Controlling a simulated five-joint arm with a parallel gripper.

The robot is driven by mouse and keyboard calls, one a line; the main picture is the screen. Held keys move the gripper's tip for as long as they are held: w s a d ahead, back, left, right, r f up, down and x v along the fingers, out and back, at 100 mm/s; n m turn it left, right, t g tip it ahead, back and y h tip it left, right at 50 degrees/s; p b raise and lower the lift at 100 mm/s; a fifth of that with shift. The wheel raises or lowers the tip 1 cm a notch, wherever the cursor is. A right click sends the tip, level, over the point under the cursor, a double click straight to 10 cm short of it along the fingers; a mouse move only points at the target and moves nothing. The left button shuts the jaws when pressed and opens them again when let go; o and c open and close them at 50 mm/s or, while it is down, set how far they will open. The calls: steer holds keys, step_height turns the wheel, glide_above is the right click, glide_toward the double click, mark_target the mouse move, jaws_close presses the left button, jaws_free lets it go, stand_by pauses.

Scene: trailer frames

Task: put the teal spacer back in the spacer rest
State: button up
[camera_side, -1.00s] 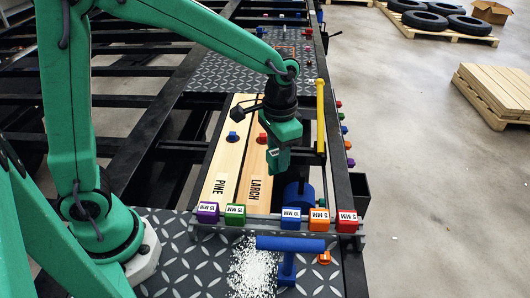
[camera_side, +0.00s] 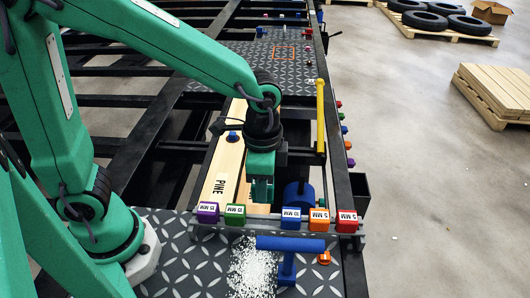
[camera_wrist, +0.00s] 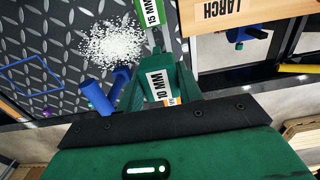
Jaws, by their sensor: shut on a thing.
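The teal spacer (camera_wrist: 160,86), with a white 10 MM label, is between the fingers of my gripper (camera_side: 261,197) in the wrist view. My gripper is shut on it and points down. In the side view the spacer blends with the green fingers. The spacer rest (camera_side: 262,221) is a dark rail across the frame's near end. In the side view my gripper is just behind and above the gap between the green spacer (camera_side: 235,211) and the blue spacer (camera_side: 291,213). I cannot tell whether the held spacer touches the rest.
Purple (camera_side: 208,211), orange (camera_side: 319,218) and red (camera_side: 347,220) spacers also sit on the rest. A blue T-shaped tool (camera_side: 290,245) and a white granule pile (camera_side: 255,270) are in front. A yellow bar (camera_side: 320,115) stands at the right. The pine board (camera_side: 222,180) lies behind.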

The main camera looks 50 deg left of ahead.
steer(key=shift+f, duration=0.1)
steer(key=shift+f, duration=2.75)
steer(key=shift+f, duration=1.95)
steer(key=o, duration=1.1)
steer(key=shift+c, duration=0.2)
steer(key=shift+r, duration=0.1)
steer(key=shift+r, duration=3.8)
steer(key=shift+a, duration=0.1)
